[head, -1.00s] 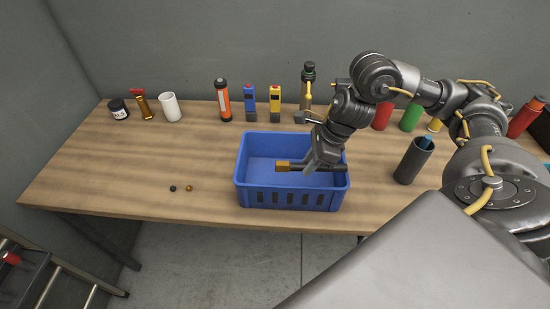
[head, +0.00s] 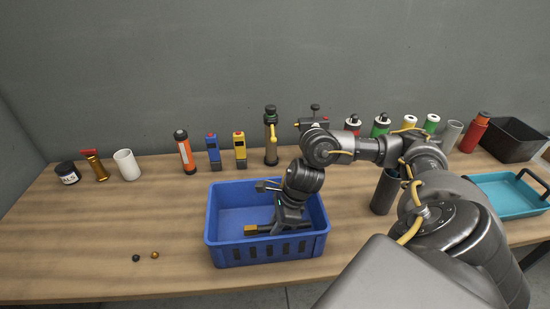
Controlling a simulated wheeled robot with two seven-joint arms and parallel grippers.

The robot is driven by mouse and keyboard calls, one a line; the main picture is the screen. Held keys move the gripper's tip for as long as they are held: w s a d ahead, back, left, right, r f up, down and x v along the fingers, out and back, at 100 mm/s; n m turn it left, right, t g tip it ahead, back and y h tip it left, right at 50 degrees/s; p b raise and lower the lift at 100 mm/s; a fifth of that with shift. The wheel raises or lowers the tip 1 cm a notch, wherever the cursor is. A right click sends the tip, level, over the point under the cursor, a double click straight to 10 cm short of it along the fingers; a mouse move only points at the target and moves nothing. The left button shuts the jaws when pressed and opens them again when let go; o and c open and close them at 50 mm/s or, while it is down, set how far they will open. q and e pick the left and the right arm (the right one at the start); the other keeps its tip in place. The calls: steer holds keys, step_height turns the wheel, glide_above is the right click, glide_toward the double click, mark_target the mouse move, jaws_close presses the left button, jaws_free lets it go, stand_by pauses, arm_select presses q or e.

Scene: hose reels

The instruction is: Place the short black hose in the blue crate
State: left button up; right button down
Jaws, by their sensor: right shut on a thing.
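The blue crate (head: 222,251) stands on the wooden table near its front edge, in the middle of the head view. My right gripper (head: 285,226) reaches down into the crate from the right. It is shut on the short black hose (head: 268,231), which has a brass end (head: 250,230) pointing left. The hose lies level, inside the crate's outline and near its front wall; whether it touches the floor of the crate I cannot tell. My gripper hides part of the hose. My left gripper is out of view.
Behind the crate stand an orange flashlight (head: 185,153), a blue device (head: 213,152), a yellow device (head: 239,149) and a dark bottle (head: 271,137). A dark cup (head: 385,191) stands right of the crate, a teal tray (head: 506,197) farther right.

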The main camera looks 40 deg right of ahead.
step_height(320, 180, down, 4)
steer(key=shift+r, duration=0.15)
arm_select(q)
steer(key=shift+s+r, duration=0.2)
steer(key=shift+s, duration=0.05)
arm_select(e)
steer(key=shift+a, duration=0.1)
steer(key=c, duration=1.3)
jaws_free()
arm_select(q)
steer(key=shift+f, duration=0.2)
arm_select(e)
steer(key=shift+o, duration=0.2)
